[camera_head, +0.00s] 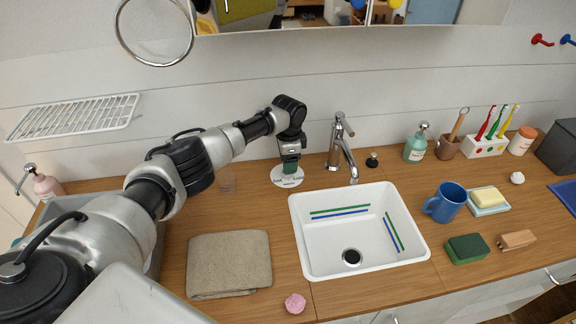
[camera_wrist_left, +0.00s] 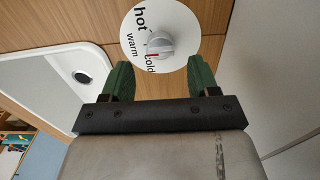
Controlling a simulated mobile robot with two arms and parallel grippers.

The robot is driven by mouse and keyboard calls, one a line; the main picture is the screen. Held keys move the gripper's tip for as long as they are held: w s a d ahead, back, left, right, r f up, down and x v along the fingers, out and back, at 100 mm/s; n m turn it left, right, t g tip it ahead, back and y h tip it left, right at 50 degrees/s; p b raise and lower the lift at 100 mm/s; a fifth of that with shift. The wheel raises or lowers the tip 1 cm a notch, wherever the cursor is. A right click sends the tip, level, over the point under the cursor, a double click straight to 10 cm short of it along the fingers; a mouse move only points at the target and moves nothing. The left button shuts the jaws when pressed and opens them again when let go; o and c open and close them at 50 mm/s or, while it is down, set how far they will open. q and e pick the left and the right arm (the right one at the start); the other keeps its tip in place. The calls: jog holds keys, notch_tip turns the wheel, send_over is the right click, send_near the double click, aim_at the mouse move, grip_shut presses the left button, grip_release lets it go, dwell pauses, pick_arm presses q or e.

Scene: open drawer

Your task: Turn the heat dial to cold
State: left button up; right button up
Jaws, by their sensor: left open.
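The heat dial (camera_head: 288,181) is a white disc lying on the wooden counter left of the faucet. In the left wrist view the dial (camera_wrist_left: 188,22) shows the words hot, warm and cold around a grey knob (camera_wrist_left: 160,45). A red mark on the knob lies beside the word cold. My left gripper (camera_head: 290,166) is above the dial, pointing down. In the left wrist view its two green fingers (camera_wrist_left: 160,76) are apart with nothing between them, and the knob appears just beyond the gap. My right gripper is not in view.
The chrome faucet (camera_head: 342,148) and white sink (camera_head: 310,250) are right of the dial. A blue mug (camera_head: 446,203) is right of the sink. The wall is close behind.

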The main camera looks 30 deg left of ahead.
pick_arm(q)
jog(key=shift+f, duration=1.7)
jog(key=c, duration=0.9)
